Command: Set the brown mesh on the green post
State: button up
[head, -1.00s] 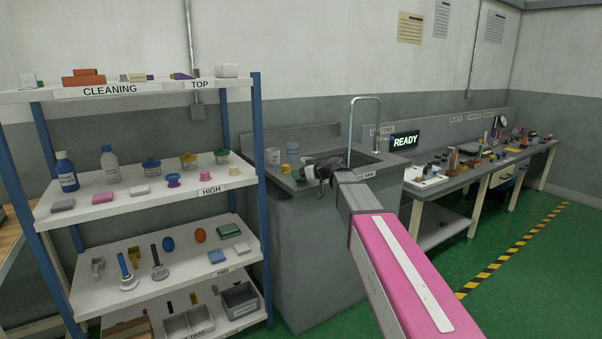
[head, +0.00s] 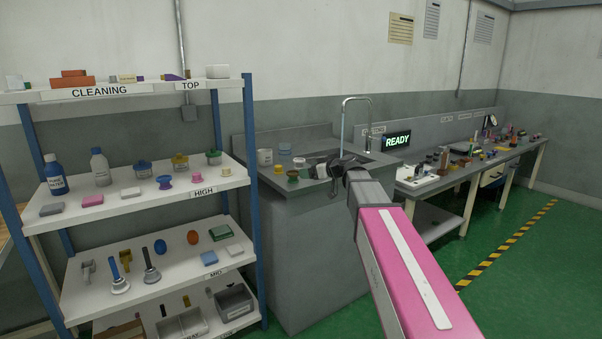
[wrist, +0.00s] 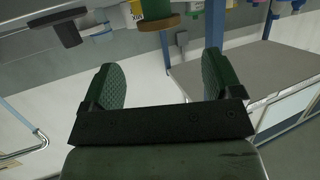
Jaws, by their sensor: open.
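In the wrist view, which is upside down, a green post (wrist: 155,8) shows at the top edge, partly cut off. A flat brown disc, the brown mesh (wrist: 158,24), lies against the post's end and is wider than the post. In the head view, a small green and yellowish-brown piece on the sink counter (head: 293,175) looks like the same pair, too small to tell apart. My gripper (wrist: 162,82) has its two green-padded fingers wide apart with nothing between them. The mesh lies beyond the fingertips, clear of them. In the head view, my gripper is small and dark by the sink.
The sink counter (head: 300,190) also holds a white pot (head: 265,157) and other small containers. A tall tap (head: 343,130) rises close behind my gripper. A loaded shelf rack (head: 250,200) stands left. A workbench (head: 440,185) with several objects runs along the right.

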jog(key=s+d+f+m+g+h, duration=0.3)
jog(key=s+d+f+h, duration=0.1)
jog(key=s+f, duration=0.5)
jog(key=s+d+f+m+g+h, duration=0.2)
jog(key=s+d+f+m+h, duration=0.2)
jog(key=s+d+f, duration=0.3)
jog(key=s+d+f+m+g+h, duration=0.3)
jog(key=s+d+f, duration=0.2)
jog(key=s+f, duration=0.7)
notch_tip(320, 180, down, 7)
jog(key=shift+s+d+r+m+g+h, duration=0.2)
jog(key=shift+s+m+g+h, duration=0.1)
jog(key=shift+s+m+h, duration=0.1)
